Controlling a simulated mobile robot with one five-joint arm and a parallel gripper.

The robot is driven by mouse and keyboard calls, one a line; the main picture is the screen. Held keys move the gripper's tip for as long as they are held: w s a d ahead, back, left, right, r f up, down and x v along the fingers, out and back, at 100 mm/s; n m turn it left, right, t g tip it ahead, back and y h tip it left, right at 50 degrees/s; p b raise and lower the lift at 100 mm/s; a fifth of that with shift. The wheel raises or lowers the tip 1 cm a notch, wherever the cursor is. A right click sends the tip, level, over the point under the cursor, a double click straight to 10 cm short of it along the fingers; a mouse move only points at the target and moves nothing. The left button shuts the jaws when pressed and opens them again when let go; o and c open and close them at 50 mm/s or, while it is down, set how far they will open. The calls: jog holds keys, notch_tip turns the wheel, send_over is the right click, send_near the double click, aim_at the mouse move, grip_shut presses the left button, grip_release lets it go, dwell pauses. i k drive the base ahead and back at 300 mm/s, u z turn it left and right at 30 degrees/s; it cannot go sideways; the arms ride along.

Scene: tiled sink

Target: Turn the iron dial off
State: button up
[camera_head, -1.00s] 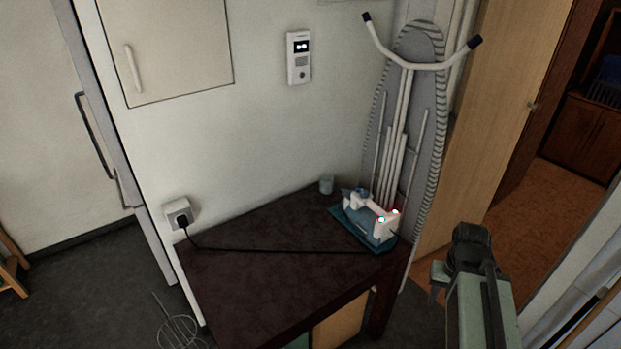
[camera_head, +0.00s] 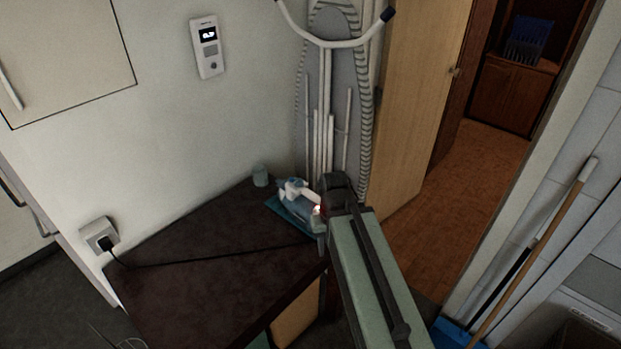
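The white and blue iron (camera_head: 296,189) rests on a teal pad (camera_head: 284,211) at the far right corner of the dark table. A small reddish-white glow shows on its right side, next to my arm. The dial cannot be made out. My green and dark arm reaches up from the bottom right and hides the right part of the iron. The fingers of my gripper are hidden or too small to tell apart at the arm's dark far end, so I cannot tell whether they touch the iron.
The iron's cord runs across the table (camera_head: 190,285) to a wall socket (camera_head: 99,236). A small cup (camera_head: 260,176) stands at the back by the wall. An ironing board (camera_head: 335,100) leans behind the iron. A broom (camera_head: 540,240) stands at the right. The table's left part is clear.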

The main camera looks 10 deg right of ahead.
aim_at(298, 182)
jog(key=k, duration=0.85)
jog(key=u, duration=0.1)
jog(key=i, duration=1.4)
jog(key=z, duration=0.05)
